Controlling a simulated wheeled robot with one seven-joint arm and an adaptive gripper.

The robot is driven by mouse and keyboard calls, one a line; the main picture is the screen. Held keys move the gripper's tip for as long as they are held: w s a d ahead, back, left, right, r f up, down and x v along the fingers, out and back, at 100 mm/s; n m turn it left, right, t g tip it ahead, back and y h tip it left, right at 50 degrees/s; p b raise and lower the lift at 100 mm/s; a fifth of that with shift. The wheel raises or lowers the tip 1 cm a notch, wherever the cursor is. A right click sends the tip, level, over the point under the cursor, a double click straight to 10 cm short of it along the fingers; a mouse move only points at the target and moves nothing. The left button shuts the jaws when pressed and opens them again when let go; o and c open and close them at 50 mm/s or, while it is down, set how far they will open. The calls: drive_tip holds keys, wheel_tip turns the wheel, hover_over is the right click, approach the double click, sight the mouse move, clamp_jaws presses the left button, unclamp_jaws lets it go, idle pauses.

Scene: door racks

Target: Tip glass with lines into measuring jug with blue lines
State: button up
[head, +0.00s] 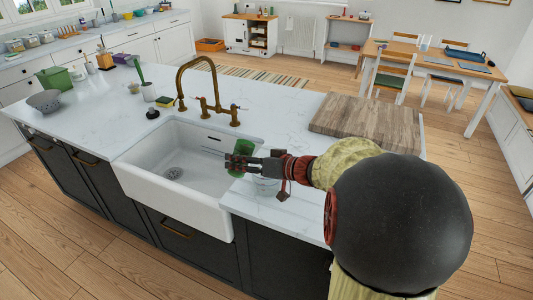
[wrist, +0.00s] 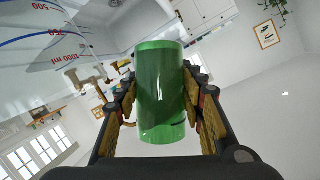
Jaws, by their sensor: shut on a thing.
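A green see-through glass (head: 240,157) is held in my gripper (head: 243,161), over the right edge of the sink. The wrist view shows the glass (wrist: 162,92) between both fingers (wrist: 163,103), which press on its sides. It looks tilted in the head view. I cannot make out lines on it or any contents. The clear measuring jug (head: 266,186) stands on the counter right of the sink, below my gripper and partly hidden by it. In the wrist view, the jug's wall (wrist: 50,38) with blue and red lines and "1000 ml" fills the upper left, close to the glass.
The white sink (head: 205,172) is left of the jug, with a brass tap (head: 208,103) behind it. A wooden board (head: 365,122) lies behind my arm. A grey colander (head: 44,101) and a green pot (head: 54,79) stand at the far left.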

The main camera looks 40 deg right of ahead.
sight(246, 152)
drive_tip(key=shift+d+r+m+y+p, duration=0.6)
drive_tip(key=shift+m+p, duration=0.2)
drive_tip(key=shift+p, duration=2.1)
drive_tip(key=shift+d+f+m+t+p, duration=0.1)
drive_tip(key=shift+f+m+t+p, duration=0.45)
drive_tip(key=shift+p, duration=1.05)
drive_tip(key=shift+r+m+y+p, duration=0.5)
drive_tip(key=shift+r+m+p, duration=0.2)
drive_tip(key=shift+p, duration=1.25)
drive_tip(key=shift+f+m+t+p, duration=0.35)
drive_tip(key=shift+m+p, duration=0.4)
drive_tip(key=shift+p, duration=0.35)
drive_tip(key=shift+r+m+t+y+p, duration=0.4)
drive_tip(key=shift+m+p, duration=0.4)
drive_tip(key=shift+p, duration=0.6)
drive_tip(key=shift+d+r+m, duration=0.35)
drive_tip(key=shift+d+m, duration=0.05)
